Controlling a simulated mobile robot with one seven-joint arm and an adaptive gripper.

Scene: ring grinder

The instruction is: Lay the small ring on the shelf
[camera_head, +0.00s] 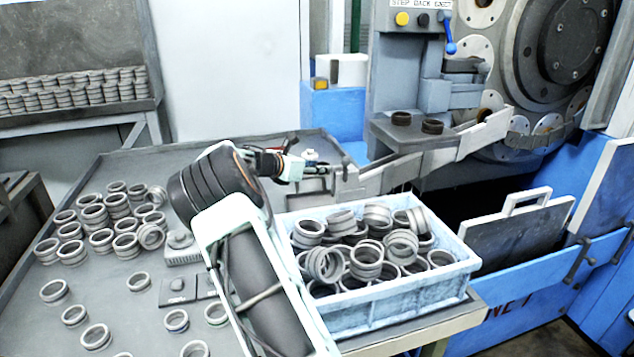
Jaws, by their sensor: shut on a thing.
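My gripper (318,172) reaches right from my wrist, above the far edge of the table and behind the blue crate. It is shut on a small ring, which is too small and covered to make out clearly. The shelf (383,126) is the grey ledge on the machine, to the right of and beyond my gripper. Two dark rings, one on the left (401,118) and one on the right (432,126), lie apart on it.
A light-blue crate (400,307) full of rings stands at the table's right. Many loose rings (100,238) lie on the grey table (115,285). A grey chute (395,172) runs from near my gripper up to the machine. A blue-handled lever (450,46) hangs above the shelf.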

